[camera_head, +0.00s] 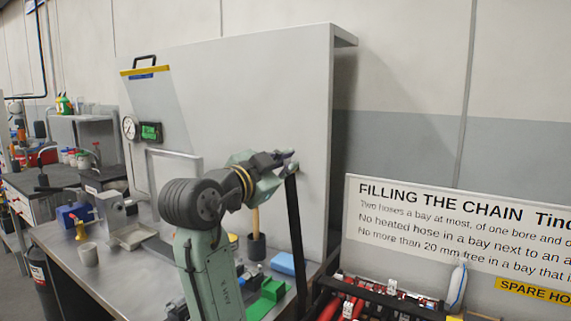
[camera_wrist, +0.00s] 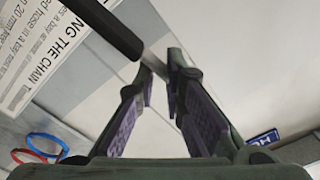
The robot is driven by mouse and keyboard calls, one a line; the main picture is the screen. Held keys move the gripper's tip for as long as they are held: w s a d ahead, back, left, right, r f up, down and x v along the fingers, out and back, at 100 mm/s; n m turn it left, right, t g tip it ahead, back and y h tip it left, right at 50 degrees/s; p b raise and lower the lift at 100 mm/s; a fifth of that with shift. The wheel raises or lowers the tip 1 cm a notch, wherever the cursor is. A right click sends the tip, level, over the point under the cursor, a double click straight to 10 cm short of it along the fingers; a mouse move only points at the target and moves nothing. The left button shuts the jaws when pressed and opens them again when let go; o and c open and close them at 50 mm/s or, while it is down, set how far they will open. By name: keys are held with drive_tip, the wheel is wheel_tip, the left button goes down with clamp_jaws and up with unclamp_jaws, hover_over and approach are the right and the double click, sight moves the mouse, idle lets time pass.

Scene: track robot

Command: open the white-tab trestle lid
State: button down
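My gripper (camera_head: 290,160) is raised in front of the large pale panel, at the top end of a long black bar. The black bar (camera_head: 296,230) stands steeply up from the black trestle (camera_head: 400,309) at the lower right. Small white tabs (camera_head: 391,286) show on the trestle. I cannot tell whether the raised bar carries a white tab.
A large sign (camera_head: 450,230) stands behind the trestle. The pale panel (camera_head: 250,90) rises close behind my gripper. Red and blue loops (camera_wrist: 40,147) show in the wrist view.

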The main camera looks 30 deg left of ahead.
drive_tip(key=c, duration=1.8)
unclamp_jaws()
drive_tip(key=shift+a+f, duration=0.2)
drive_tip(key=shift+f, duration=0.4)
drive_tip(key=shift+d+r, duration=0.15)
drive_tip(key=shift+r, duration=0.05)
drive_tip(key=s, duration=1.2)
drive_tip(key=shift+s, duration=0.1)
